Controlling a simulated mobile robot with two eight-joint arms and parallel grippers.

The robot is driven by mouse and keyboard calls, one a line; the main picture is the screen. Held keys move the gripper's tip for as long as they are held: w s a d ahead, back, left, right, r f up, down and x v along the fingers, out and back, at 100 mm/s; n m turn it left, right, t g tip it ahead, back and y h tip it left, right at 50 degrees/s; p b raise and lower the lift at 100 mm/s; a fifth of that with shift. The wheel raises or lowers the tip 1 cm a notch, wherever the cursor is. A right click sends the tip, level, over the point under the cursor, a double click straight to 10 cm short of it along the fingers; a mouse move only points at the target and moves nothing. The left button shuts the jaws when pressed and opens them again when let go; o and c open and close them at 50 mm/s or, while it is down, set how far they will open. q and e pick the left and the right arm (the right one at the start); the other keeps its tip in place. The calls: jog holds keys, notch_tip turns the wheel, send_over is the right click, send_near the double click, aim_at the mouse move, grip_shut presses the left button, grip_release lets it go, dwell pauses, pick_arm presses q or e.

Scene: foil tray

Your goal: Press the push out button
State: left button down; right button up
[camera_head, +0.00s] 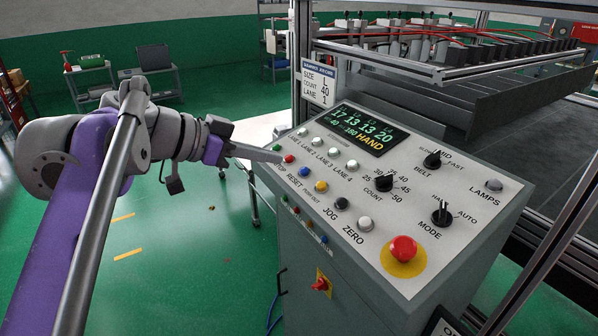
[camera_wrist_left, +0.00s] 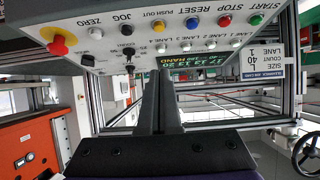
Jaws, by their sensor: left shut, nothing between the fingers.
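The push out button is the yellow button (camera_head: 321,186) in the lower row of the sloped control panel (camera_head: 440,205), between the blue RESET button (camera_head: 304,172) and the black JOG button (camera_head: 341,203). In the left wrist view the yellow button (camera_wrist_left: 159,27) is upper middle, beyond my fingertips. My left gripper (camera_head: 279,158) comes in from the left, with its shut, empty fingers at the panel's left edge, beside the red STOP button (camera_head: 288,158) and short of the yellow one. Its fingers also show in the wrist view (camera_wrist_left: 158,85). I cannot tell whether the tips touch anything. My right gripper is out of view.
The green START button (camera_head: 276,147) and white ZERO button (camera_head: 365,223) share the row. A red emergency button (camera_head: 403,249) stands at the panel's front. Black knobs (camera_head: 441,213) rise on the right. A metal post (camera_head: 302,60) with a sign (camera_head: 319,83) stands behind.

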pick_arm(q)
send_over(321, 185)
jog(key=s+a, duration=0.2)
jog(key=a, duration=0.1)
notch_tip(321, 185, down, 5)
jog(key=shift+r, duration=0.2)
jog(key=shift+w+d+f+b, duration=0.15)
jog(key=shift+f, duration=0.45)
jog(key=shift+w+d+f+b, duration=0.15)
jog(key=shift+f, duration=0.45)
jog(key=shift+d+f, duration=0.15)
jog(key=shift+f, duration=0.55)
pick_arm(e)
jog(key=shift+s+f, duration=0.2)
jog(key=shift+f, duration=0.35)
pick_arm(q)
jog(key=shift+w, duration=0.1)
